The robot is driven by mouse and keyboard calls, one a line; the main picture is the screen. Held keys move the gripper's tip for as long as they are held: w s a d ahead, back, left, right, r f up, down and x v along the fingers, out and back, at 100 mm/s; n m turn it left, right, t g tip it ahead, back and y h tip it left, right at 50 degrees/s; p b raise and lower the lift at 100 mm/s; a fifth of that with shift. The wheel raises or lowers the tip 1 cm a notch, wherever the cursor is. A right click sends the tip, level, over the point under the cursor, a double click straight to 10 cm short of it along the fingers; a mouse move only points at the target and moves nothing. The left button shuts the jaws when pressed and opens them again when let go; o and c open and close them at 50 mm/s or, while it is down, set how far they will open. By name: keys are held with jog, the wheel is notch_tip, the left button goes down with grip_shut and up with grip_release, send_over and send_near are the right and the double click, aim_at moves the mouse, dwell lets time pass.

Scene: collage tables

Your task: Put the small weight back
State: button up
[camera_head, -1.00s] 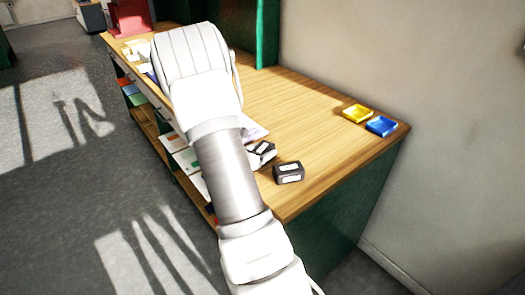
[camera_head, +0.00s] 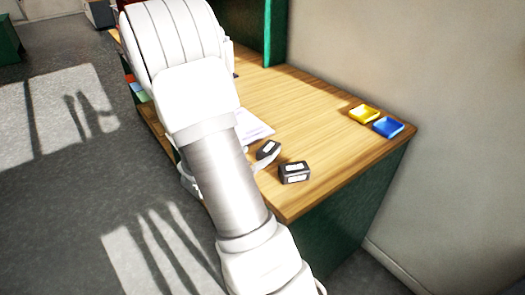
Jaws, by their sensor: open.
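Two dark blocks with white labels, which look like the weights, lie near the front edge of the wooden table (camera_head: 325,135). The smaller weight (camera_head: 268,148) is just right of my arm, and the larger weight (camera_head: 295,172) sits to its lower right. My gripper (camera_head: 262,163) is mostly hidden behind my own arm. A thin pale part of it seems to show beside the smaller weight, at its lower left. It is open, and I cannot tell whether it touches the weight.
A yellow tray (camera_head: 363,114) and a blue tray (camera_head: 388,127) sit at the table's right end near the wall. A white paper (camera_head: 252,127) lies behind the smaller weight. The table between the weights and trays is clear. A green upright panel (camera_head: 274,35) stands at the back.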

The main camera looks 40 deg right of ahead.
jog(key=shift+v, duration=1.35)
jog(key=shift+s+r+m, duration=0.15)
jog(key=shift+r+m, duration=0.15)
jog(key=shift+r, duration=0.05)
jog(key=s+a+r+m+g+y, duration=0.35)
jog(key=s+a+r+m, duration=0.35)
jog(key=s+r+m, duration=0.4)
jog(key=s+a+r+m+t+y, duration=0.2)
jog(key=a+m+y, duration=0.2)
jog(key=a, duration=0.5)
jog(key=s+a+r+m+t+y, duration=0.1)
jog(key=a+r+m+t+y, duration=0.2)
jog(key=a, duration=0.6)
jog(key=m+y, duration=0.2)
jog(key=shift+s+a+m, duration=0.15)
jog(key=shift+s+m, duration=0.15)
jog(key=shift+s, duration=0.1)
jog(key=shift+t, duration=0.25)
jog(key=shift+r+p, duration=1.3)
jog(key=shift+p, duration=0.1)
